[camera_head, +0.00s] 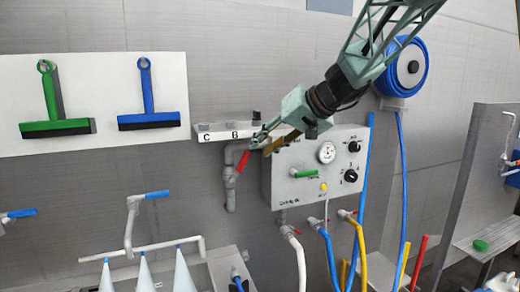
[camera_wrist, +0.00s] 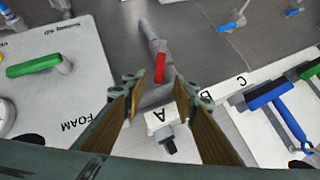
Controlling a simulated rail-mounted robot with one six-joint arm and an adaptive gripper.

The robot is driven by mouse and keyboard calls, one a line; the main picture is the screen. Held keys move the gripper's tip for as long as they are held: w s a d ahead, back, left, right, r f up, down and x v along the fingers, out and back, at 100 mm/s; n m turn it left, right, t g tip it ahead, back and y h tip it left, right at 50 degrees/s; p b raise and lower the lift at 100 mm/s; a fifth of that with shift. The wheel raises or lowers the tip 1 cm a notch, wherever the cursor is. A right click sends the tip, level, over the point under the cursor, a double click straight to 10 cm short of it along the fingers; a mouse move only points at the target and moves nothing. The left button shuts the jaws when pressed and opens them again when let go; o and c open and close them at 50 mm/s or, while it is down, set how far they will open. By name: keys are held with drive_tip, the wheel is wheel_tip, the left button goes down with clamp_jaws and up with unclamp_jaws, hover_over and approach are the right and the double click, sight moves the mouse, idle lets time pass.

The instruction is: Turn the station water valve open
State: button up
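A red lever handle (camera_head: 242,161) sits on a grey elbow pipe (camera_head: 231,190) left of the control panel. In the wrist view the red handle (camera_wrist: 159,68) lies just beyond the gap between my fingertips, slanting roughly along the pipe. A green lever (camera_head: 304,173) is on the panel and also shows in the wrist view (camera_wrist: 35,66). I cannot read which handle is labelled station water. My gripper (camera_head: 264,139) is in front of the pipe's upper end. In the wrist view its two tan-padded fingers (camera_wrist: 158,92) are apart, with nothing held between them.
The control panel (camera_head: 283,160) with knobs and a gauge is close on the right. A small shelf (camera_head: 222,127) marked with letters is close by the gripper. Green (camera_head: 54,103) and blue (camera_head: 148,94) squeegees hang at left. Several hoses hang below the panel.

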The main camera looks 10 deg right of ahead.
drive_tip(key=shift+c, duration=0.2)
drive_tip(key=shift+f, duration=0.1)
drive_tip(key=c, duration=0.5)
drive_tip(key=shift+s+a+f, duration=0.1)
drive_tip(key=shift+a+f, duration=0.05)
drive_tip(key=shift+f, duration=0.45)
clamp_jaws()
wheel_tip(320, 180, down, 11)
drive_tip(key=a+m+g+y+b, duration=0.2)
drive_tip(key=m+y+b, duration=0.1)
drive_tip(key=m+y, duration=0.4)
drive_tip(key=w+d+f+m+t+y+b, duration=0.2)
drive_tip(key=d+m+t+y, duration=0.2)
drive_tip(key=d, duration=0.7)
drive_tip(key=t, duration=0.2)
drive_tip(key=shift+d+m+t, duration=0.25)
drive_tip(key=shift+m+t, duration=0.05)
drive_tip(key=shift+m, duration=0.1)
drive_tip(key=shift+f+y, duration=0.1)
drive_tip(key=shift+y, duration=0.2)
